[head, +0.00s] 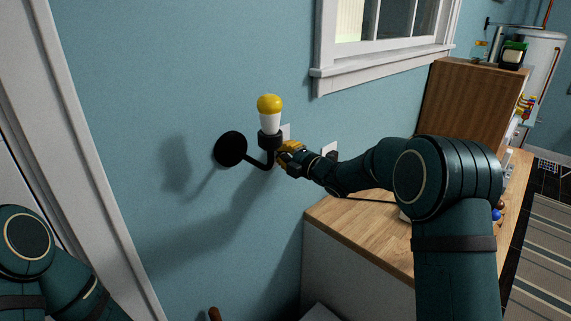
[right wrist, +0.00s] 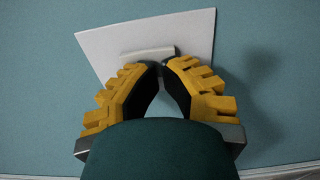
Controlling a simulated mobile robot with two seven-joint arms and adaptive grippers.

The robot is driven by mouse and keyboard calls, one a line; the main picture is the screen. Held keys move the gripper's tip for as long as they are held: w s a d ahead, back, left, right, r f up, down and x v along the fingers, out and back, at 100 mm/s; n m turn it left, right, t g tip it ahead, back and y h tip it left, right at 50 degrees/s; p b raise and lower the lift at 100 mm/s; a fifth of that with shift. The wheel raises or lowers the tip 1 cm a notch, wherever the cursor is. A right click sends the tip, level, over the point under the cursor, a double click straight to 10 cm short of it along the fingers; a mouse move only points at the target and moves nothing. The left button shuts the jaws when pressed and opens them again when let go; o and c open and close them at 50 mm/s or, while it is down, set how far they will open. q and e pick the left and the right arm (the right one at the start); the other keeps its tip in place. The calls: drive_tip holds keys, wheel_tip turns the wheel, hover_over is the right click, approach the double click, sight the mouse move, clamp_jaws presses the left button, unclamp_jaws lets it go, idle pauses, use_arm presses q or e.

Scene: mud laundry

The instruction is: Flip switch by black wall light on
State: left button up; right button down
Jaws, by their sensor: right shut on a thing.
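The black wall light (head: 230,149) has a round base on the blue wall, a curved arm and an upright bulb (head: 269,105) with a yellow top and white lower part. A white switch plate (head: 286,131) shows partly behind the light's socket. In the right wrist view, the plate (right wrist: 195,32) fills the upper middle, with a pale switch (right wrist: 148,53) at its centre. My right gripper (head: 284,155) is at the plate, its yellow and black fingers (right wrist: 165,68) closed together at the switch's lower edge. The fingertips partly hide the switch. My left gripper is out of view.
The light's arm and socket are very close to my right gripper. Another white wall plate (head: 329,149) is to the right. A wooden counter (head: 345,215) lies below, with a brown cabinet (head: 468,105) behind. A window (head: 385,50) is above. A white door frame (head: 85,130) stands left.

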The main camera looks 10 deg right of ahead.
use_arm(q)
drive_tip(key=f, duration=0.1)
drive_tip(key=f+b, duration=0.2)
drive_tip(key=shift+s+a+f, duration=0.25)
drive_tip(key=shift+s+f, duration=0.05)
use_arm(e)
drive_tip(key=v, duration=1.2)
drive_tip(key=shift+f+t, duration=0.4)
drive_tip(key=shift+f, duration=0.05)
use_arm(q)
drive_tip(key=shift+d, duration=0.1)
use_arm(e)
drive_tip(key=shift+a, duration=0.1)
